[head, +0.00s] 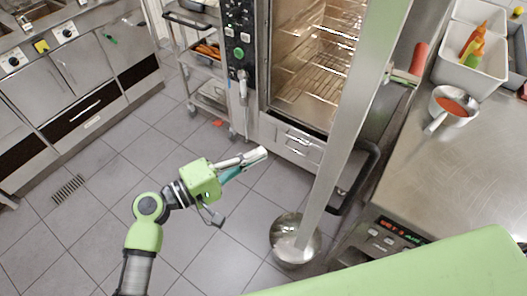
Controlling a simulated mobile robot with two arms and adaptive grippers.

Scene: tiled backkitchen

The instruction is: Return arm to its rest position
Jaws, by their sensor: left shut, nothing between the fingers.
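My left arm (145,236) comes up from the bottom left of the head view, green and grey. Its gripper (254,158) points right and slightly up over the tiled floor, in front of the oven. The fingers are shut and hold nothing. My left gripper touches no object that I can see. My right gripper does not show in this view.
A steel oven with wire racks (318,50) stands ahead. A metal bowl (293,255) is at lower centre. A steel counter (455,165) on the right bears a saucepan (447,120) and a white bin (462,78). A trolley (190,62) stands left of the oven.

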